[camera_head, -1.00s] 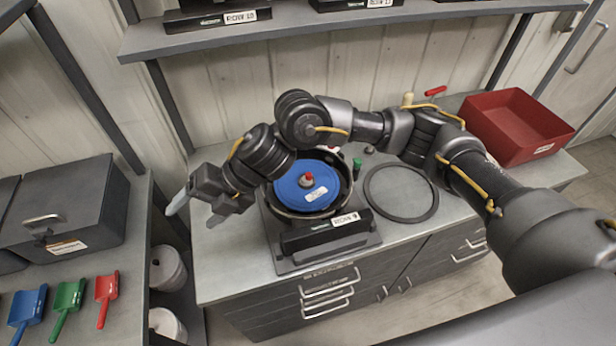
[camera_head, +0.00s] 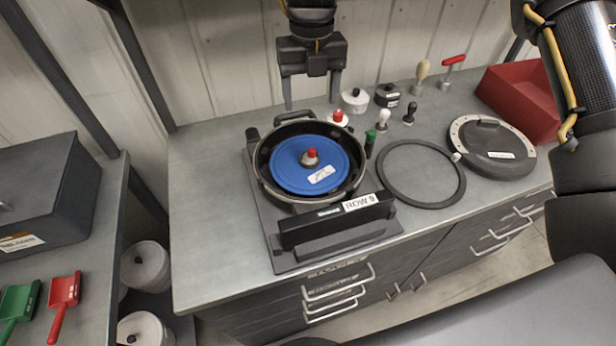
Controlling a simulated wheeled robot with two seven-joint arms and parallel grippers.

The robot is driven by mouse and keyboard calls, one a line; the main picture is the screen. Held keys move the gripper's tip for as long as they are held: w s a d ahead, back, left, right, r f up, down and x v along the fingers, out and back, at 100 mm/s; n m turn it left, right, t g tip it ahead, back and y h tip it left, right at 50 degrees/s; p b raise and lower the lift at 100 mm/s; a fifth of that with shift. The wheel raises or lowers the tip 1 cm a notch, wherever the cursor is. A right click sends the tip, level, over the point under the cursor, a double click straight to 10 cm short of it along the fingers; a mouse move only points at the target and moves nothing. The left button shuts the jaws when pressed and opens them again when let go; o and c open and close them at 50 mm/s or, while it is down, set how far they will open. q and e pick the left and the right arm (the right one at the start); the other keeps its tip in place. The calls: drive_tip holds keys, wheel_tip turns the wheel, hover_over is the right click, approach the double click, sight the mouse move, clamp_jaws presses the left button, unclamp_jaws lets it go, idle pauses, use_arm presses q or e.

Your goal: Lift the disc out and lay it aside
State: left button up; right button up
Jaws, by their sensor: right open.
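The blue disc (camera_head: 292,170) lies inside the round black housing of the seed meter (camera_head: 359,185). It has a grey hub with a red knob (camera_head: 311,153) at its centre and a white label. My right gripper (camera_head: 311,103) is open and empty, pointing down above the back edge of the housing, behind the disc and apart from it. My left gripper is not in view.
A black ring (camera_head: 457,190) lies right of the meter, and a round dark cover (camera_head: 497,148) beyond it. Small knobs, pots and a green-capped piece (camera_head: 370,142) stand behind. A red bin (camera_head: 515,100) is at the right. The counter's left part (camera_head: 205,190) is clear.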

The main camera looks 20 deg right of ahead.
drive_tip(key=b, duration=0.5)
hover_over(310, 152)
wheel_tip(310, 152, down, 7)
drive_tip(key=shift+w+r, duration=0.1)
drive_tip(key=shift+f+p, duration=0.35)
wheel_tip(310, 152, down, 5)
drive_tip(key=shift+r, duration=0.1)
drive_tip(key=shift+f, duration=0.2)
wheel_tip(310, 152, down, 5)
drive_tip(key=shift+r+p, duration=0.1)
drive_tip(key=shift+p, duration=0.55)
drive_tip(key=c, duration=1)
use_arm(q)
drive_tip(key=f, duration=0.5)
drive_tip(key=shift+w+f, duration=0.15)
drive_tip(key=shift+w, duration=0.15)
use_arm(e)
drive_tip(key=shift+c, duration=0.3)
